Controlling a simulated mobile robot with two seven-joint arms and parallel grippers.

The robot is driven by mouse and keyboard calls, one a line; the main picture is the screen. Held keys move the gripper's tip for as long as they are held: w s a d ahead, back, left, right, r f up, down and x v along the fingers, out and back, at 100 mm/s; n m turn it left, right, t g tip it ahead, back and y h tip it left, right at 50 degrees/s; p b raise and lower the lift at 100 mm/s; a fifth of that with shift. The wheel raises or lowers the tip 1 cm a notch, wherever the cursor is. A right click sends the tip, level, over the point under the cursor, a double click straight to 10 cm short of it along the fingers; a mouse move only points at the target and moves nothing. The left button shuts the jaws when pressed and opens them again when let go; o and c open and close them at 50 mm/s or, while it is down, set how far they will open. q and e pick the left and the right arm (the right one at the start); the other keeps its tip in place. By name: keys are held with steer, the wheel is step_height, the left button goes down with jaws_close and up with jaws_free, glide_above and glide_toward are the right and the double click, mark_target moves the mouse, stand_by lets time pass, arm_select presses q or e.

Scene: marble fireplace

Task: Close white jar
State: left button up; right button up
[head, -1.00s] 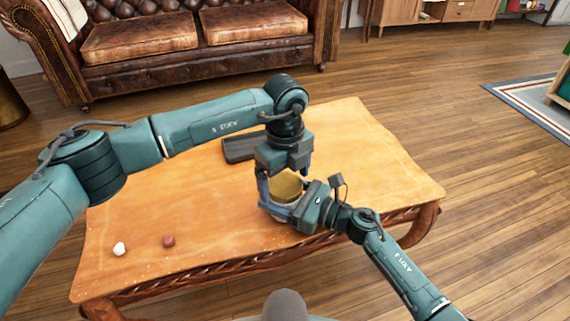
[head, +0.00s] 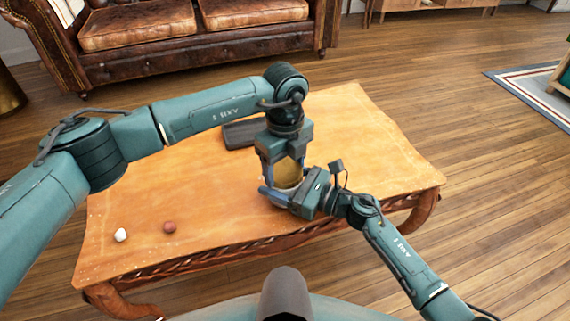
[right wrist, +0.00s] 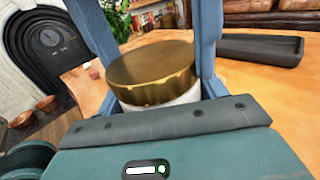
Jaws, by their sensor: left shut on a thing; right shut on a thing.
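The white jar (head: 281,203) stands near the front edge of the wooden table, mostly hidden by my grippers. Its gold lid (right wrist: 152,72) sits on top of the white body (right wrist: 165,108) in the right wrist view; the lid also shows in the head view (head: 288,173). My left gripper (head: 286,167) points down from above, with its fingers shut on either side of the lid. My right gripper (head: 283,194) reaches in from the right, low down, and is shut on the jar body. I cannot see the lid's threads or whether it is tight.
A dark tray (head: 240,134) lies on the table (head: 190,195) behind the left gripper; it also shows in the right wrist view (right wrist: 262,47). A white piece (head: 121,235) and a reddish-brown piece (head: 170,228) lie at the front left. A leather sofa (head: 160,30) stands behind.

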arm_select(q)
steer(key=m, duration=0.3)
steer(key=o, duration=1.1)
steer(key=shift+r, duration=0.1)
steer(key=shift+r, duration=2.15)
